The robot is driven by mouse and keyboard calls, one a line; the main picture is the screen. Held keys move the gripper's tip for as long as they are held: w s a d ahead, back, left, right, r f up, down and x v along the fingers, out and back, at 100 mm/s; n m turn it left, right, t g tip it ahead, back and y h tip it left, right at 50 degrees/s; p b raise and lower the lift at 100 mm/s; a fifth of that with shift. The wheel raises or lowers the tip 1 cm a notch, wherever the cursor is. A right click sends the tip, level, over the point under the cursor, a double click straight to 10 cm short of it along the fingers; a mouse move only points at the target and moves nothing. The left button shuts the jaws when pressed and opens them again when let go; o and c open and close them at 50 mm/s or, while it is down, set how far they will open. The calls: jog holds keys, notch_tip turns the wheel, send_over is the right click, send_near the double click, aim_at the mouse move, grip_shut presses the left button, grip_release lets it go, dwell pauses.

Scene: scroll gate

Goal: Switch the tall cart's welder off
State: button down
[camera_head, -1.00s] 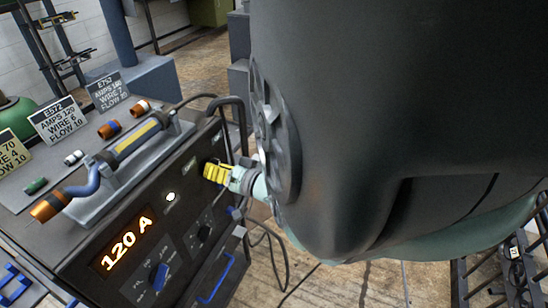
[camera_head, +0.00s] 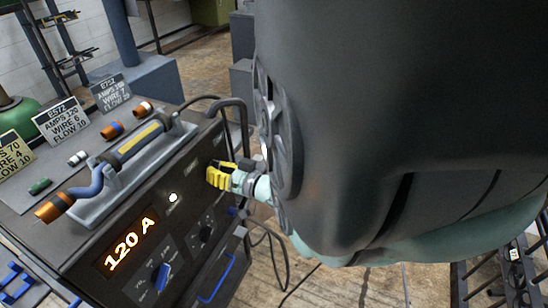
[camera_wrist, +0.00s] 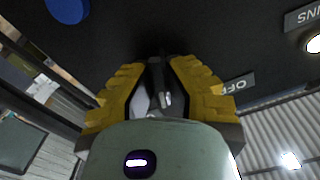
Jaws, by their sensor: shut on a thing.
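The welder (camera_head: 140,215) is a dark box with a lit orange 120 A display (camera_head: 129,243) and a lit white lamp (camera_head: 173,197) on its front panel. My gripper (camera_head: 214,174) has yellow fingers and is at the panel's upper right. In the wrist view my gripper (camera_wrist: 163,82) is shut on a small metal switch lever (camera_wrist: 166,98) between its fingers. An OFF label (camera_wrist: 239,85) is beside the right finger. Part of a lit lamp (camera_wrist: 314,43) shows at the right edge, under a partly cut-off label. The fingers hide the switch in the head view.
A torch (camera_head: 110,165) lies on the welder's top with several loose nozzles and setting cards (camera_head: 61,121). A blue knob (camera_head: 161,277) and blue handle (camera_head: 217,279) are lower on the front. Cables (camera_head: 272,245) hang at the right side. My arm covers much of the right.

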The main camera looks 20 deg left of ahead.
jog(key=shift+n, duration=0.9)
jog(key=shift+w+d+n, duration=0.15)
jog(key=shift+n, duration=0.25)
jog(key=n+b, duration=0.1)
jog(key=n, duration=0.3)
jog(key=shift+f, duration=0.15)
jog(key=n+b, duration=0.2)
jog(key=n, duration=0.1)
jog(key=shift+s, duration=0.2)
jog(key=shift+a+n+b, duration=0.2)
jog(key=shift+n+b, duration=0.3)
jog(key=shift+n, duration=0.9)
